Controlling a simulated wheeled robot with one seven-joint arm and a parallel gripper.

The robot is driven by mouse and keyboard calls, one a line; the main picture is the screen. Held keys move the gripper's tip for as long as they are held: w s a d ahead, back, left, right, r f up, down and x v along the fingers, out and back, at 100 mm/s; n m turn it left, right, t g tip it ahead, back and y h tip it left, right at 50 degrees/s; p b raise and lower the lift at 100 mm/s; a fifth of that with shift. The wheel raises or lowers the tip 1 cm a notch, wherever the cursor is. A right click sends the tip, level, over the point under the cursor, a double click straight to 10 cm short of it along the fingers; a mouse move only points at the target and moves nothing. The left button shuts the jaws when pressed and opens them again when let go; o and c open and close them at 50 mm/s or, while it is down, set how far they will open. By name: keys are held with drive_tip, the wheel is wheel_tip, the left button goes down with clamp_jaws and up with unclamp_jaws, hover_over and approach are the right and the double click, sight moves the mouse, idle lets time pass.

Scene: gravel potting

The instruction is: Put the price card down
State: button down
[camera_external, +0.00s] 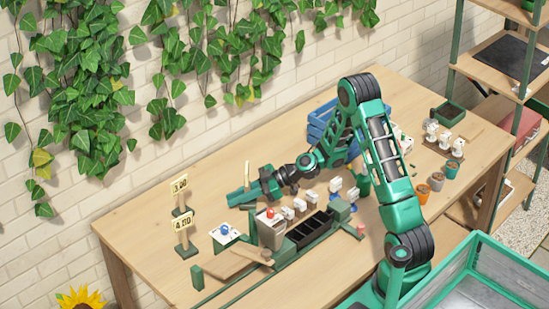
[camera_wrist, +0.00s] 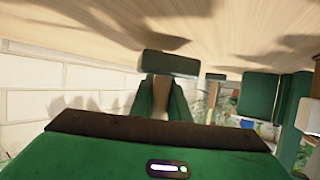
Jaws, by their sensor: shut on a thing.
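My gripper (camera_external: 241,196) is over the table's back left part. A thin cream price card (camera_external: 247,171), seen nearly edge-on, stands upright above it. In the wrist view my gripper's two green fingers (camera_wrist: 161,98) are shut on a pale stem, with a dark green block (camera_wrist: 170,63), apparently the card's foot, beyond them. That foot is close to the wooden table top (camera_wrist: 240,25); I cannot tell whether it touches. Two other price cards stand on green feet at the left, one marked 3.00 (camera_external: 180,184) and one marked 4.80 (camera_external: 183,222).
A grey container (camera_external: 271,230), a black-celled green tray (camera_external: 310,232) and several white items lie just in front of my gripper. A blue crate (camera_external: 324,127) stands behind my arm. Small pots (camera_external: 437,181) stand at the right. Bare table lies left of the cards.

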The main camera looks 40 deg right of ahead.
drive_tip(key=shift+f, duration=0.7)
drive_tip(key=c, duration=1.7)
unclamp_jaws()
drive_tip(key=v, duration=0.7)
drive_tip(key=shift+s+d+r, duration=0.1)
drive_tip(key=shift+s+d, duration=0.05)
